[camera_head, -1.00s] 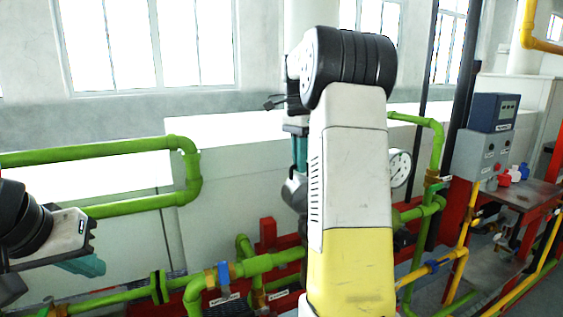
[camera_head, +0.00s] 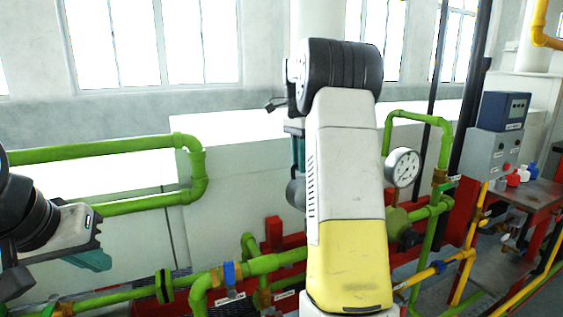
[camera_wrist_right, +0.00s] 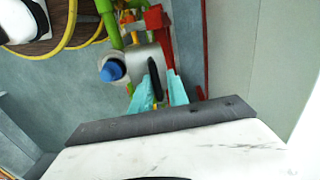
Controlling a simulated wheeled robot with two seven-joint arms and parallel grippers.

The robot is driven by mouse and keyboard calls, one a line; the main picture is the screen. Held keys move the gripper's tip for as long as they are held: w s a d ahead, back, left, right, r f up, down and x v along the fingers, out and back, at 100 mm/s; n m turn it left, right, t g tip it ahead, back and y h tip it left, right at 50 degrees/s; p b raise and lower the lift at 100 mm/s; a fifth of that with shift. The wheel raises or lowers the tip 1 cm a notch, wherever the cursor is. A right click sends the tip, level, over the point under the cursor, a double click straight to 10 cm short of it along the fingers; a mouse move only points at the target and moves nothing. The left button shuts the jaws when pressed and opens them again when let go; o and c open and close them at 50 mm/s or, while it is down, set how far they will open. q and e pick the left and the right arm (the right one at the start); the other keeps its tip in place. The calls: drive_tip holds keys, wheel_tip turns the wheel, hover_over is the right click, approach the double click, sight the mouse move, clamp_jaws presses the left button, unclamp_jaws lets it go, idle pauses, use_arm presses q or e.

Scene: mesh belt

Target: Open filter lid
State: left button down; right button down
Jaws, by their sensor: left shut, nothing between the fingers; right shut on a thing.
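In the right wrist view, a grey metal lid (camera_wrist_right: 140,62) carries a black handle (camera_wrist_right: 154,78). My right gripper (camera_wrist_right: 158,92) has its two teal fingers on either side of this handle and is shut on it. In the head view, my right forearm hides most of the hand; a teal part of the right gripper (camera_head: 298,150) shows at its left edge, above a grey rounded thing (camera_head: 296,193). I cannot tell how far the lid is lifted. My left gripper (camera_head: 92,260) is at the far left, shut and empty, away from the lid.
Green pipes (camera_head: 100,150) run at the left and around the middle. A round gauge (camera_head: 403,167) stands right of my right arm. A blue valve handle (camera_head: 228,273) sits on the lower pipe. A grey control box (camera_head: 492,150) and yellow pipes (camera_head: 462,255) are at the right.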

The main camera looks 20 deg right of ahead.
drive_tip(key=shift+w+a+f, duration=0.2)
drive_tip(key=shift+w+a, duration=0.05)
drive_tip(key=shift+w, duration=0.2)
drive_tip(key=c, duration=1.5)
unclamp_jaws()
drive_tip(key=shift+w, duration=0.1)
drive_tip(key=shift+c, duration=0.2)
drive_tip(key=shift+o, duration=0.3)
drive_tip(key=shift+w+f, duration=0.1)
drive_tip(key=shift+w, duration=0.05)
drive_tip(key=shift+d+r, duration=0.1)
drive_tip(key=shift+r, duration=0.1)
wheel_tip(320, 180, up, 7)
drive_tip(key=shift+w+r, duration=0.2)
drive_tip(key=shift+w, duration=0.05)
